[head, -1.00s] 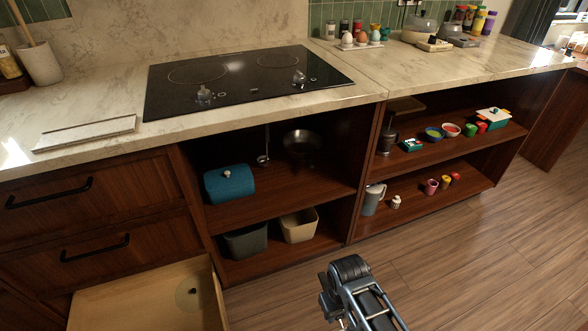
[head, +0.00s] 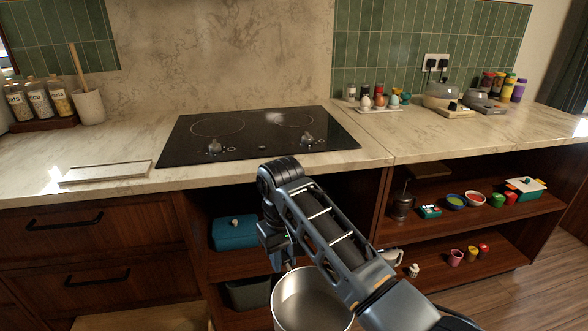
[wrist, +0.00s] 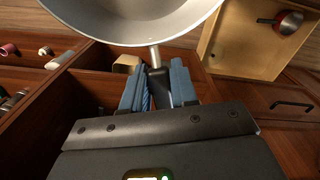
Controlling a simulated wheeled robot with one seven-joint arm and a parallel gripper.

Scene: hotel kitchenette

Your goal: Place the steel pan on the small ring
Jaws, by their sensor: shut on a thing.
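The steel pan (head: 312,302) hangs in front of the lower cabinet in the head view, below counter height; its open top and pale inside show. In the wrist view the pan (wrist: 140,22) fills the top, with its handle running down between my fingers. My gripper (wrist: 158,82) is shut on the handle; in the head view my gripper (head: 287,262) is partly hidden by my arm. The black cooktop (head: 262,134) has two rings. The small ring (head: 292,118) is at the right; the larger ring (head: 217,127) is at the left. Both look empty.
Two knobs (head: 215,147) (head: 307,139) rise from the cooktop's front. An open drawer (wrist: 240,45) holds a red pan (wrist: 290,22). The counter edge lies between pan and cooktop.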

